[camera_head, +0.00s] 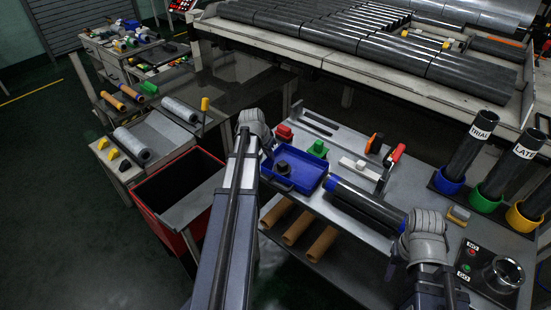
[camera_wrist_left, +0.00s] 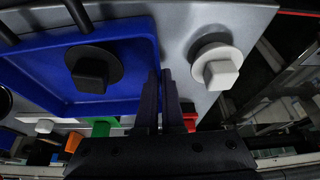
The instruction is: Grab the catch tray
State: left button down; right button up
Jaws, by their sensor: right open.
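The blue catch tray (camera_head: 312,168) lies on the grey bench, with a black knob (camera_head: 283,168) inside its outline. In the left wrist view the tray (camera_wrist_left: 128,88) fills the upper left, with the black knob (camera_wrist_left: 92,72) large in front. My left gripper (camera_head: 262,140) is at the tray's far left corner. In the left wrist view its fingers (camera_wrist_left: 161,75) are close together beside the tray's edge; contact or grip on the wall is unclear. My right gripper (camera_head: 413,235) is open, near the end of a dark roll (camera_head: 365,205), away from the tray.
Red (camera_head: 284,132) and green (camera_head: 318,148) blocks stand behind the tray. A white knob (camera_wrist_left: 218,65) shows right of the fingers in the left wrist view. Brown tubes (camera_head: 295,228) lie on the shelf below. A red bin (camera_head: 180,195) stands left.

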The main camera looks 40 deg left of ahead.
notch_tip(320, 180, up, 10)
jog(key=p, duration=0.9)
